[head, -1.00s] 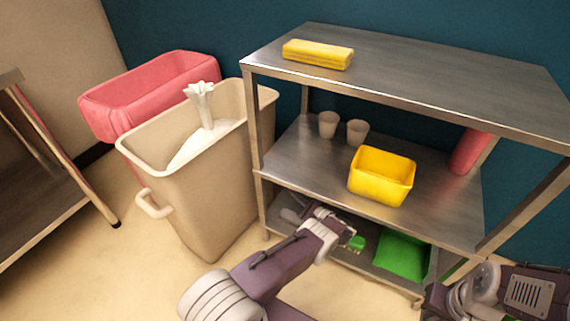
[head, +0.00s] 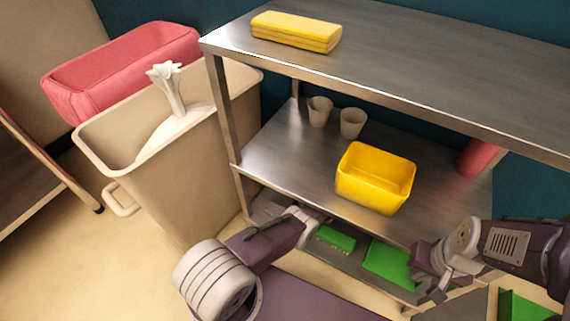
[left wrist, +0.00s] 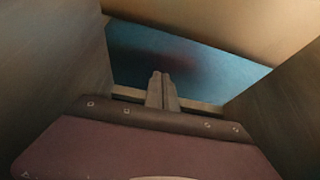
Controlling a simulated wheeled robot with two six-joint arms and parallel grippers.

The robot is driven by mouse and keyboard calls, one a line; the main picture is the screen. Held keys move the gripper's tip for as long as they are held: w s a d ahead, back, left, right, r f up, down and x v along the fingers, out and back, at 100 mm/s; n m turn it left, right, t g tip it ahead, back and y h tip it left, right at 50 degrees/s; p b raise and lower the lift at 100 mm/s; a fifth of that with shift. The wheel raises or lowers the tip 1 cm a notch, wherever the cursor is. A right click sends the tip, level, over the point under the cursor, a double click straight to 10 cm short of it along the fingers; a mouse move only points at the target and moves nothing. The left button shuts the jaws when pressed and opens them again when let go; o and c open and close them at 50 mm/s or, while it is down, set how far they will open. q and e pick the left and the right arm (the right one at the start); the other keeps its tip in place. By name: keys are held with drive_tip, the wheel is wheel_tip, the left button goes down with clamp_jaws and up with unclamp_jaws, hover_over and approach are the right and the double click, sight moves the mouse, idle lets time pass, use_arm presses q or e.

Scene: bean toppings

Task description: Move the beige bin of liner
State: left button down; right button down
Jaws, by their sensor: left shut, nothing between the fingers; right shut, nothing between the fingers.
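The beige bin (head: 170,195) stands upright on the floor at the left of the head view. A white liner (head: 182,121) lies inside it, its gathered top (head: 164,85) sticking up above the rim. My left gripper (head: 268,208) is right of the bin, by the shelf's lower level, partly hidden. In the left wrist view its fingers (left wrist: 161,88) are shut with nothing between them. I cannot tell whether it touches the shelf. My right gripper (head: 430,288) is shut and empty in front of the shelf's lower right, well away from the bin.
A metal shelf (head: 400,65) stands right of the bin, holding a yellow folded item (head: 297,32), two cups (head: 319,111) and a yellow tub (head: 376,180). A red bin (head: 120,72) is behind the beige bin. Open floor (head: 70,245) lies to the left front.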

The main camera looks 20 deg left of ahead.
use_arm(q)
drive_tip(key=b+x, duration=0.1)
drive_tip(key=x, duration=0.1)
drive_tip(key=b+x, duration=0.1)
drive_tip(key=x, duration=0.2)
drive_tip(key=b+x, duration=0.2)
drive_tip(key=shift+w+a+f, duration=0.15)
drive_tip(key=shift+a+f, duration=0.2)
drive_tip(key=shift+s+a+r+p, duration=0.15)
drive_tip(key=shift+s+a+p, duration=0.55)
drive_tip(key=shift+p, duration=0.5)
drive_tip(key=shift+s+a+r+p, duration=0.15)
drive_tip(key=shift+s+a+p, duration=0.5)
drive_tip(key=shift+p, duration=0.55)
drive_tip(key=s+a+p, duration=0.4)
drive_tip(key=shift+r, duration=0.1)
